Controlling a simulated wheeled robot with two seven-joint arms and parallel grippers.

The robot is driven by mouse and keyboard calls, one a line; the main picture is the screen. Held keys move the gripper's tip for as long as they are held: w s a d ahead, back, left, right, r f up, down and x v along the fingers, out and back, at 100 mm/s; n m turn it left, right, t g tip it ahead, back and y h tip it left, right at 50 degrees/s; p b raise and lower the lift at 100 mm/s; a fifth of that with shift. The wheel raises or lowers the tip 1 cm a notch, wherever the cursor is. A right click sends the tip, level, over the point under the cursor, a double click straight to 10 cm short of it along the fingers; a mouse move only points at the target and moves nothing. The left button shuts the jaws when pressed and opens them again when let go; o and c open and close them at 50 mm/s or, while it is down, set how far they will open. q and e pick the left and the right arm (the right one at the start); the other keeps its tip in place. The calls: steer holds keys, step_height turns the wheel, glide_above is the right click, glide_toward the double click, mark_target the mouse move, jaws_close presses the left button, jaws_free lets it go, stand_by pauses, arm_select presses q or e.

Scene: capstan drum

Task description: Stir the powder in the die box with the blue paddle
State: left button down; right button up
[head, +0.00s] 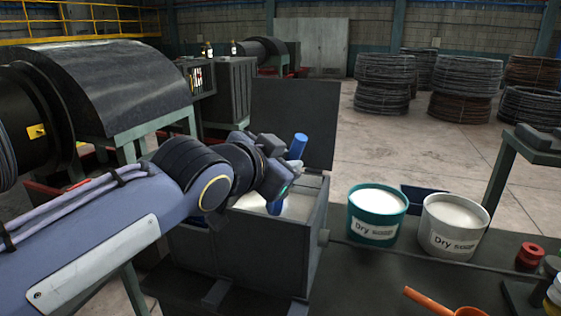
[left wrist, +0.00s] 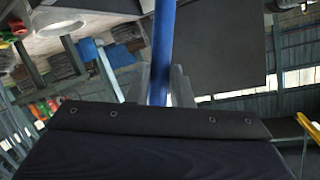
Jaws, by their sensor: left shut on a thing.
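My left gripper (head: 284,184) is over the open die box (head: 262,254) and is shut on the blue paddle (head: 298,146). The paddle is tilted slightly, with its top end above the fingers and its lower part (head: 274,208) down at the white powder (head: 297,207) in the box. How deep its tip goes in the powder cannot be told. In the left wrist view the blue shaft (left wrist: 162,55) stands between the fingers. The box's dark lid (head: 295,122) stands open at the back. My right gripper is not in view.
A teal bucket (head: 376,216) and a white bucket (head: 452,228), both labelled "Dry" and filled with white powder, stand right of the box. An orange scoop (head: 440,303) and a red spool (head: 529,257) lie nearer the right edge. Wire coils (head: 385,82) stand far behind on the floor.

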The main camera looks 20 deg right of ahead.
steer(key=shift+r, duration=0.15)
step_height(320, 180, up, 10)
steer(key=p, duration=1)
